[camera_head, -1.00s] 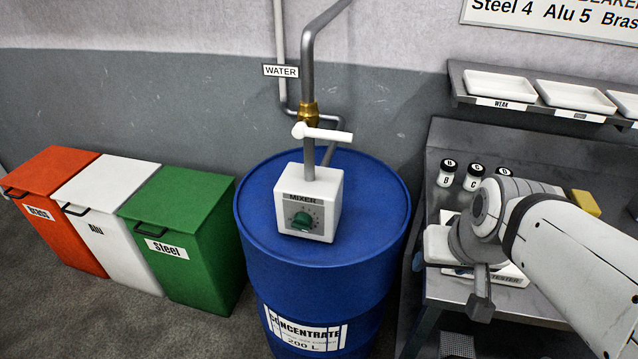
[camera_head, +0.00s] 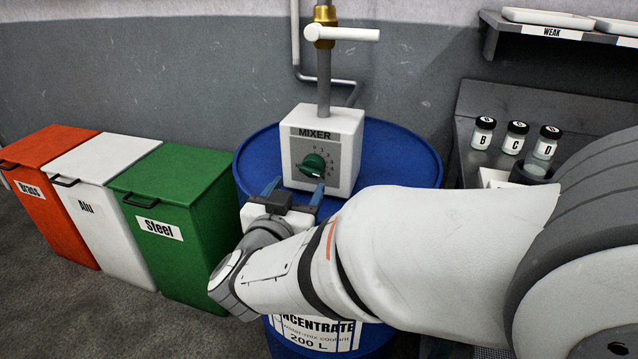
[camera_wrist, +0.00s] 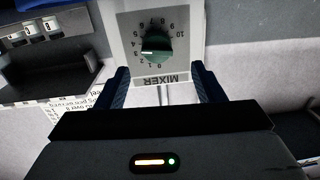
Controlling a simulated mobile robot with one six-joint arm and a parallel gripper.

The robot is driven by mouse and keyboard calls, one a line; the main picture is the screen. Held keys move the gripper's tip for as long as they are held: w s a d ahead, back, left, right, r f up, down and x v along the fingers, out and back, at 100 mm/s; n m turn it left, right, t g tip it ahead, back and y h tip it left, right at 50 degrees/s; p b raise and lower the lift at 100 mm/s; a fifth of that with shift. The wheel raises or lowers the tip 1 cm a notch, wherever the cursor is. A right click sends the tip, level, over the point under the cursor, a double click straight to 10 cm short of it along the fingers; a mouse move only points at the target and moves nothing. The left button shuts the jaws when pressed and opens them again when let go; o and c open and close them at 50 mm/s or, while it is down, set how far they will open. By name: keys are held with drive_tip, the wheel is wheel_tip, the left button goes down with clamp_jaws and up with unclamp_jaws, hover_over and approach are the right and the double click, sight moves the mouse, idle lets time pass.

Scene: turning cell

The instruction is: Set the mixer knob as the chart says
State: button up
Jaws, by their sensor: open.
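The mixer (camera_head: 323,148) is a white box on the blue concentrate drum (camera_head: 405,165), with a pipe rising from its top. Its green knob (camera_head: 313,166) sits on a numbered grey dial. In the wrist view the dial appears upside down, and the knob (camera_wrist: 157,43) has a pale pointer mark toward its left side, around 3; the exact setting is hard to read. My gripper (camera_head: 295,192) is open and empty in front of the mixer's lower face. In the wrist view its blue fingers (camera_wrist: 163,84) stand apart near the MIXER label, with the knob beyond their tips.
A white-handled valve (camera_head: 342,33) is on the pipe above the mixer. Brass (camera_head: 40,195), Alu (camera_head: 100,210) and Steel (camera_head: 172,225) bins stand left. Jars (camera_head: 515,138) sit on the bench to the right, below a shelf with trays (camera_head: 548,18). The chart is out of view.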

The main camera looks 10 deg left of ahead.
sight(309, 173)
drive_tip(key=shift+h, duration=0.3)
drive_tip(key=w, duration=0.2)
drive_tip(key=w+b, duration=0.1)
drive_tip(key=w, duration=0.4)
drive_tip(key=shift+d+f, duration=0.3)
drive_tip(key=shift+f, duration=0.05)
drive_tip(key=c, duration=1)
drive_tip(key=shift+o, duration=0.2)
drive_tip(key=m+b, duration=0.2)
drive_tip(key=m, duration=0.1)
drive_tip(key=shift+f, duration=0.15)
drive_tip(key=shift+r+m+b, duration=0.2)
drive_tip(key=shift+m+b, duration=0.25)
drive_tip(key=shift+m, duration=0.65)
drive_tip(key=o, duration=1)
drive_tip(key=shift+c, duration=0.2)
